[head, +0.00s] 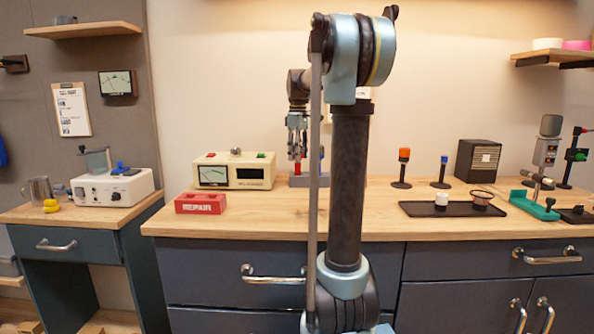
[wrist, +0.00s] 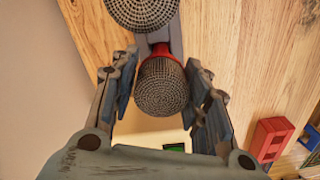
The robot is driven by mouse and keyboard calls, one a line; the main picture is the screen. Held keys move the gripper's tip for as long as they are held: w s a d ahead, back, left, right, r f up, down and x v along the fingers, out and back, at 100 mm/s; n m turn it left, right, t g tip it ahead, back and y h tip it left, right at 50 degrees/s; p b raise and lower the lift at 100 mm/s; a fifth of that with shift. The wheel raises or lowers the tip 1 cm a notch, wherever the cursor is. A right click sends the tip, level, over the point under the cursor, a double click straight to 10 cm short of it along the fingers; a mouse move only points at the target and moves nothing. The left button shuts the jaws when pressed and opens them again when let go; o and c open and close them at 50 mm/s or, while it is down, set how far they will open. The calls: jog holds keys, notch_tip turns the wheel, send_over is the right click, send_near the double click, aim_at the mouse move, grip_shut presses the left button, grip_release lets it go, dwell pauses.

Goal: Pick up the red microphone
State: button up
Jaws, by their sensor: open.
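In the wrist view the red microphone (wrist: 163,87) has a grey mesh head and a red collar. It lies between the two fingers of my gripper (wrist: 160,68), with a visible gap on each side. My gripper is open. In the head view my gripper (head: 297,145) points down over the counter behind my arm. A small red part of the microphone (head: 297,167) shows just below the fingers; the rest is hidden. A second mesh microphone head (wrist: 141,10) is close by at the top of the wrist view.
A cream meter box (head: 234,172) and a red box (head: 200,203) stand left of my gripper on the wooden counter (head: 370,218).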

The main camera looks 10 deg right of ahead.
aim_at(298, 166)
jog(key=shift+f, duration=2.75)
grip_shut()
